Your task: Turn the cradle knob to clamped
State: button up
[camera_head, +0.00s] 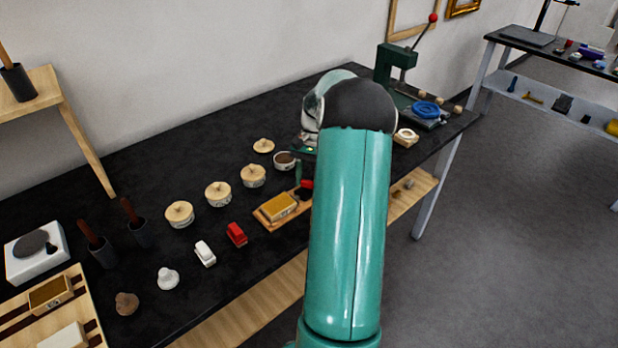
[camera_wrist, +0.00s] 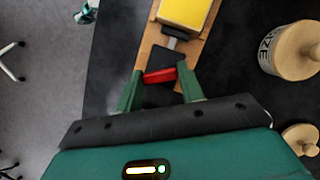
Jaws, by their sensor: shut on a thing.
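The cradle is a wooden board (camera_head: 265,219) with a yellow block (camera_head: 279,206) on it. In the wrist view the board (camera_wrist: 207,50) runs up from the gripper and the yellow block (camera_wrist: 186,10) is at the top. A grey screw joins the block side to a dark block (camera_wrist: 166,62). The red knob (camera_wrist: 161,76) is a bar lying crosswise, slightly tilted. My gripper (camera_wrist: 160,74) has its two green fingers on either end of the knob, shut on it. In the head view the knob (camera_head: 306,186) shows beside my arm, which hides most of the gripper.
Lidded round tins (camera_head: 218,194) stand behind the cradle; one tin (camera_wrist: 290,50) is right of the gripper. A red small object (camera_head: 236,234) and a white one (camera_head: 204,253) lie to the left. A green press (camera_head: 392,66) stands at the far end. The table's front edge is close.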

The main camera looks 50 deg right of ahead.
jog(key=n+g, duration=0.1)
jog(key=n, duration=0.2)
jog(key=n+h, duration=0.1)
jog(key=n, duration=0.1)
jog(key=shift+w+a+n+g, duration=0.1)
jog(key=shift+w+n+g, duration=0.05)
jog(key=shift+n+g, duration=0.25)
jog(key=n+h, duration=0.1)
jog(key=n, duration=0.2)
jog(key=n+g+h, duration=0.1)
jog(key=n, duration=0.1)
jog(key=shift+a+n, duration=0.1)
jog(key=shift+n, duration=0.3)
jog(key=o, duration=1)
jog(key=shift+w+r, duration=0.1)
jog(key=v, duration=1.3)
jog(key=shift+w+a+r, duration=0.2)
jog(key=shift+r, duration=0.15)
